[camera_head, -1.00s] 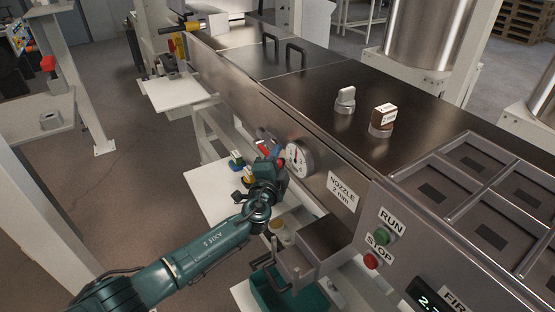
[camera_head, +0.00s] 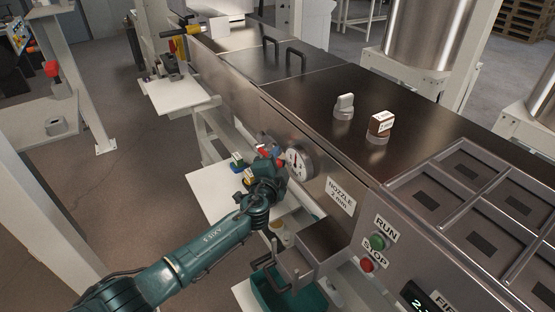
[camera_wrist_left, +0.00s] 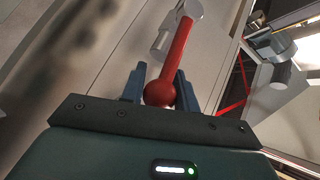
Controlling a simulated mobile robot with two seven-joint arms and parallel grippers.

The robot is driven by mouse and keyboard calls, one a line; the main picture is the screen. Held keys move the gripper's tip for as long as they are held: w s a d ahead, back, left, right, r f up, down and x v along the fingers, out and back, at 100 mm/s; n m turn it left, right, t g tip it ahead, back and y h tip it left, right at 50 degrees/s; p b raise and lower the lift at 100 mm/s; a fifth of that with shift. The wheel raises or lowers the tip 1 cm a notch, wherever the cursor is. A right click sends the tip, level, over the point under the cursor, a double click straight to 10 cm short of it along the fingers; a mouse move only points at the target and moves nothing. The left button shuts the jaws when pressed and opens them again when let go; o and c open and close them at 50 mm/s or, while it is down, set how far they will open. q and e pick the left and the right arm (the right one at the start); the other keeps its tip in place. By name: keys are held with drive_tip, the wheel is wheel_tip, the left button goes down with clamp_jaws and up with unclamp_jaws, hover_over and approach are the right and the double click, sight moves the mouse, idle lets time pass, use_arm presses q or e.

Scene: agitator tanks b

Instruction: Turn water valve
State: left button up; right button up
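The water valve shows in the left wrist view as a red lever handle (camera_wrist_left: 172,62) with a round ball end, joined to a grey metal body (camera_wrist_left: 182,12). The two dark blue fingers of my left gripper (camera_wrist_left: 160,90) stand on either side of the ball end. Small gaps seem to show beside the handle, so the fingers look open around it. In the head view my left gripper (camera_head: 271,164) is at the machine's front side, left of a round gauge (camera_head: 299,164). The red handle (camera_head: 263,152) is mostly hidden there by the gripper. My right gripper is not in view.
A nozzle label (camera_head: 340,195), a green run button (camera_head: 377,242) and a red stop button (camera_head: 367,265) are on the machine front. A white shelf (camera_head: 212,198) and a teal bin (camera_head: 283,296) lie below. Two knob-like pieces stand on the dark top.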

use_arm(q)
drive_tip(key=o, duration=0.4)
drive_tip(key=shift+s+a+r, duration=0.2)
drive_tip(key=shift+s+a, duration=0.2)
drive_tip(key=shift+s, duration=1.75)
drive_tip(key=shift+s+a+r, duration=0.15)
drive_tip(key=shift+s+a, duration=0.25)
drive_tip(key=shift+s, duration=1.75)
drive_tip(key=shift+s+a+r, duration=0.2)
drive_tip(key=shift+s+a, duration=0.2)
drive_tip(key=shift+s, duration=1.75)
drive_tip(key=shift+c, duration=0.3)
